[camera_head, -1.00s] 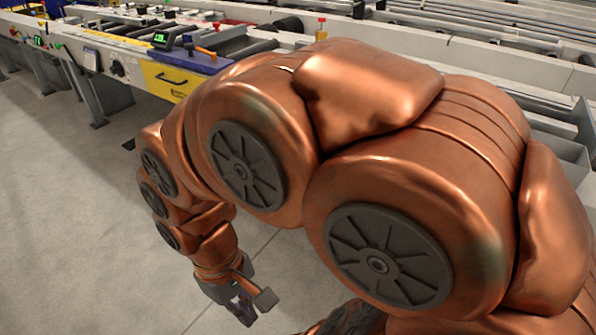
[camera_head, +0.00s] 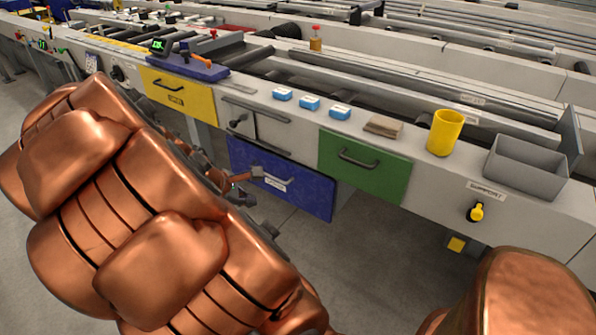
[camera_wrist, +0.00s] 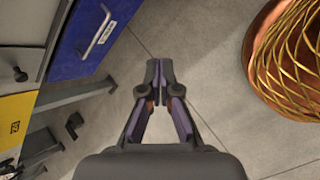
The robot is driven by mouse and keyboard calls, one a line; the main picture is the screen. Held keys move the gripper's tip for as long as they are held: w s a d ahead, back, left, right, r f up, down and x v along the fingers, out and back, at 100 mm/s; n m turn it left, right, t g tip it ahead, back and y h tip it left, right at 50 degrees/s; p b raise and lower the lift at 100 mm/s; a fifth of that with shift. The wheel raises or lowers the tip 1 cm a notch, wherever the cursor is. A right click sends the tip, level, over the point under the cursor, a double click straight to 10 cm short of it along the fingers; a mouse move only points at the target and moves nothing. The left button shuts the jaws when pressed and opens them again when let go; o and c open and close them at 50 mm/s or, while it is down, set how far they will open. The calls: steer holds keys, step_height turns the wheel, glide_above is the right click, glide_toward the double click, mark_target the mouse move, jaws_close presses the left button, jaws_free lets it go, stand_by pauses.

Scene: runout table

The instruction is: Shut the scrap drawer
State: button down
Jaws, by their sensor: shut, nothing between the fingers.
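In the wrist view the blue drawer (camera_wrist: 72,58) is at upper left, with a pale handle and label. My gripper (camera_wrist: 161,68) is shut and empty, its fingertips over the floor, right of the blue front and apart from it. In the head view my arm partly hides the gripper and the drawer's left part.
A yellow drawer (camera_head: 187,98) and a green drawer (camera_head: 372,178) sit higher in the table front. Blue boxes (camera_head: 310,103), a yellow cup (camera_head: 445,132) and a grey bin (camera_head: 524,168) stand on top. A yellow knob (camera_head: 477,211) sticks out at right. Floor in front is clear.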

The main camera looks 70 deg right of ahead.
steer(key=d+f+n+h, duration=0.2)
steer(key=d+n, duration=0.4)
steer(key=d, duration=0.5)
steer(key=n, duration=0.3)
glide_toward(303, 174)
step_height(303, 174, down, 4)
steer(key=s+d, duration=0.1)
steer(key=d, duration=0.2)
steer(key=shift+s+d+f+b, duration=0.2)
steer(key=shift+d+b, duration=0.25)
steer(key=shift+d, duration=0.15)
steer(key=shift+r, duration=0.1)
